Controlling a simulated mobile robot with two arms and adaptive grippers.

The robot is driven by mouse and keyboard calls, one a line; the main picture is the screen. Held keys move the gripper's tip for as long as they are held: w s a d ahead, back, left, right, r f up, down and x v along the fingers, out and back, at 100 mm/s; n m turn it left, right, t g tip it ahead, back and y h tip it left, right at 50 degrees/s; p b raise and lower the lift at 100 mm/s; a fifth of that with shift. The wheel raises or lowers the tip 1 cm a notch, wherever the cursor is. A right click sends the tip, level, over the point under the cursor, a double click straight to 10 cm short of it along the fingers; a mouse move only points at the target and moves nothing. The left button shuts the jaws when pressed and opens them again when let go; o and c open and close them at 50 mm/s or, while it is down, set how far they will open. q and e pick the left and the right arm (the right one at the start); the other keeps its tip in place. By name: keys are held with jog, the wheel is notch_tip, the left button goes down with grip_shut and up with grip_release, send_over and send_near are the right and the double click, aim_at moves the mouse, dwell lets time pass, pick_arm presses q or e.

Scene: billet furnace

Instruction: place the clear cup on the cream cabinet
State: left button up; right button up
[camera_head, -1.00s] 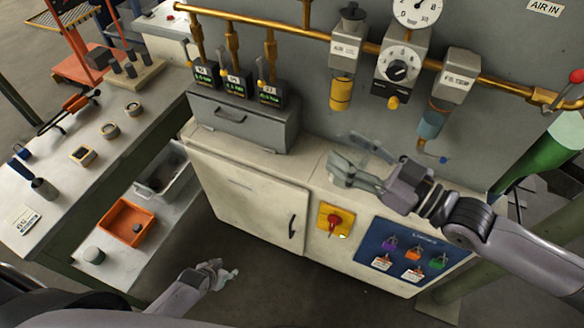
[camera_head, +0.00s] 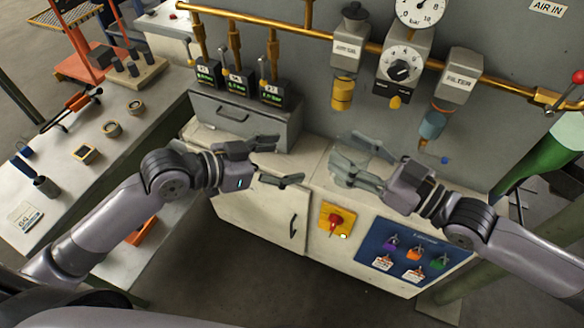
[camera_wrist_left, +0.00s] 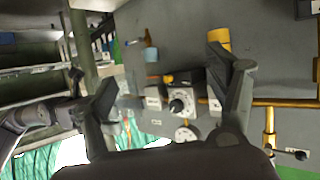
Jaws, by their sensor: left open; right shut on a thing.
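The clear cup (camera_head: 345,168) is see-through and hard to make out in the head view. It sits between the fingers of my right gripper (camera_head: 350,160), which is shut on it. The cup is over the top of the cream cabinet (camera_head: 265,215); I cannot tell whether it touches the surface. My left gripper (camera_head: 286,163) is open and empty, left of the cup, with its fingers pointing toward it. In the left wrist view, the open left fingers (camera_wrist_left: 165,75) frame the wall panel, and a faint clear shape, probably the cup, shows beside the left finger.
A grey drawer box (camera_head: 240,118) stands on the cabinet behind my left gripper. Brass pipes, gauges and a filter (camera_head: 455,80) hang on the wall behind. The cabinet front has a red switch (camera_head: 335,222) and a blue padlock panel (camera_head: 410,250). A workbench (camera_head: 100,165) stands at left.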

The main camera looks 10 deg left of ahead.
pick_arm(q)
jog(key=s+d+r+m+g+h, duration=0.1)
jog(key=s+d+r+m+g, duration=0.1)
jog(key=s+d+r, duration=0.3)
jog(key=x, duration=1)
jog(key=shift+w+d, duration=0.15)
jog(key=shift+t+h, duration=0.3)
jog(key=shift+c, duration=0.4)
jog(key=shift+m, duration=0.3)
jog(key=c, duration=1.1)
pick_arm(e)
jog(key=o, duration=1.2)
pick_arm(q)
jog(key=shift+c, duration=0.7)
